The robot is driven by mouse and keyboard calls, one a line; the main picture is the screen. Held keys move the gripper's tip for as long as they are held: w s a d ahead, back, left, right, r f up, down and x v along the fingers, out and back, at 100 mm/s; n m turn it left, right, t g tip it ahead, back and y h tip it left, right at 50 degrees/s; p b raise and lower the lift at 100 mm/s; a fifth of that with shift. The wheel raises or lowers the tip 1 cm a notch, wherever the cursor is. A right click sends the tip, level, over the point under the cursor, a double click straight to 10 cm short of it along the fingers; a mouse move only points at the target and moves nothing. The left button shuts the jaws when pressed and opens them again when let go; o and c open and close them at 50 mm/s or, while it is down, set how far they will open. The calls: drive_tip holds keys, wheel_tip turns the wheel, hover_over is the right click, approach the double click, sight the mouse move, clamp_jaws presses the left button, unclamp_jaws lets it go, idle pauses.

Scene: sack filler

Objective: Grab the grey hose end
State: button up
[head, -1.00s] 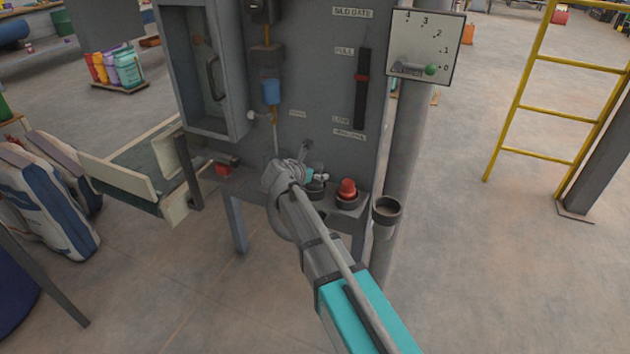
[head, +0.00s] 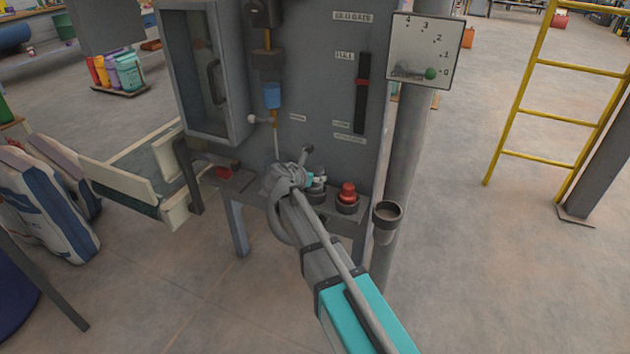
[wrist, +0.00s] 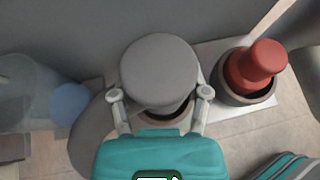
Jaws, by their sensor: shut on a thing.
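The grey hose end (wrist: 160,72) has a round, flat top and sits between the two fingers of my gripper (wrist: 160,94) in the wrist view. The fingers press on its sides, so my gripper is shut on it. A dark round holder rim shows just below it; I cannot tell whether the hose end is seated or slightly raised. In the head view, my gripper (head: 308,180) is at the shelf front of the grey cabinet, and my wrist partly hides the grey hose end (head: 319,173).
A red hose end (wrist: 256,66) stands in its own holder close to the right; it also shows in the head view (head: 348,192). The grey cabinet (head: 315,75) rises behind. A pipe with an open cup (head: 387,213) stands at right.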

sight(316, 168)
drive_tip(key=shift+r, duration=0.15)
wheel_tip(316, 168, up, 3)
drive_tip(key=p, duration=0.3)
drive_tip(key=s+d+r+p, duration=0.1)
drive_tip(key=s+r+p, duration=0.8)
drive_tip(key=s, duration=0.5)
drive_tip(key=shift+r+p, duration=0.4)
drive_tip(key=shift+p, duration=0.1)
